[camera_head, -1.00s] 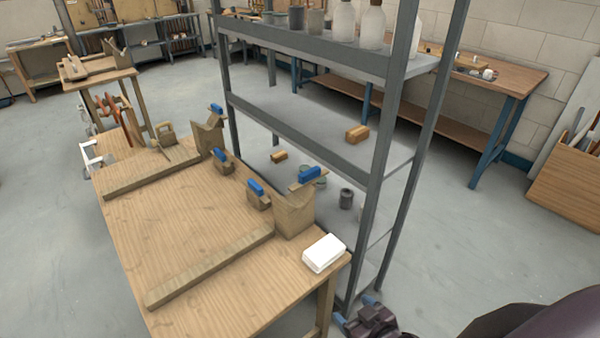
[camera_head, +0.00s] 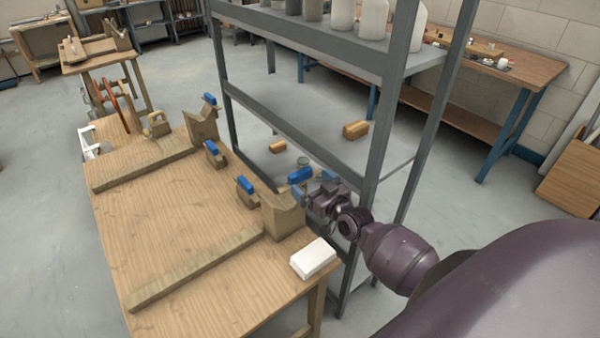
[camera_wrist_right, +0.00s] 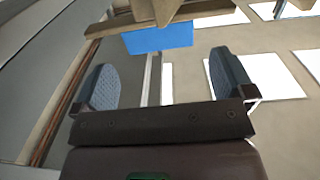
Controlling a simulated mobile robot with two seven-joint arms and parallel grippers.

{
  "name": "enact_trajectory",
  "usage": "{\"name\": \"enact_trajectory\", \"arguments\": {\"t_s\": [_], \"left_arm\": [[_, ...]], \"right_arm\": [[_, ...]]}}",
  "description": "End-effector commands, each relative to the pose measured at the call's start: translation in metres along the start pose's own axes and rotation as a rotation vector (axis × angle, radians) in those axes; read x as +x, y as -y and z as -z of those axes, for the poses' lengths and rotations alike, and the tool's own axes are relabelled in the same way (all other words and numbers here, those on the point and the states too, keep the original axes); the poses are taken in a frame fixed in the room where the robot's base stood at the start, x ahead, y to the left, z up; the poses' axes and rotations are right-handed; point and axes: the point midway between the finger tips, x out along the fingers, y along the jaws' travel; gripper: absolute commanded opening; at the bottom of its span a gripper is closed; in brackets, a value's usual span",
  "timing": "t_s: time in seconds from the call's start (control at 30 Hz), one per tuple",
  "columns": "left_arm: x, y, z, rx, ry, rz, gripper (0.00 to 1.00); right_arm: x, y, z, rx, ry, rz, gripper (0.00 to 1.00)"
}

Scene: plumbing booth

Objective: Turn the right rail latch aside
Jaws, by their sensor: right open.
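The right rail (camera_head: 195,270) is a wooden strip on the near side of the table, ending at a wooden V-shaped block (camera_head: 283,218). A blue-handled latch (camera_head: 300,175) sits at the top of this block; its blue handle also shows in the right wrist view (camera_wrist_right: 158,39). My right gripper (camera_head: 313,186) is open, beside the latch on its right. In the wrist view its two fingers (camera_wrist_right: 161,72) are apart, with the blue handle ahead of the gap, not clearly between them. My left gripper is not in view.
A second blue handle (camera_head: 246,185) stands left of the block. The far rail (camera_head: 145,170) has similar blue handles. A white box (camera_head: 313,258) lies at the table corner. A grey shelf post (camera_head: 383,140) stands close behind my right arm. The tabletop's middle is clear.

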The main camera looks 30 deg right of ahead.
Motion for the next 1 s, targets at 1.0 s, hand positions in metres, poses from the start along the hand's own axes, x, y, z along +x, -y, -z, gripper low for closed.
{"name": "enact_trajectory", "arguments": {"t_s": [1.0], "left_arm": [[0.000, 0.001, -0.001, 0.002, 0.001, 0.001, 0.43]], "right_arm": [[0.058, 0.000, 0.000, 0.000, 0.001, 0.000, 0.71]]}}
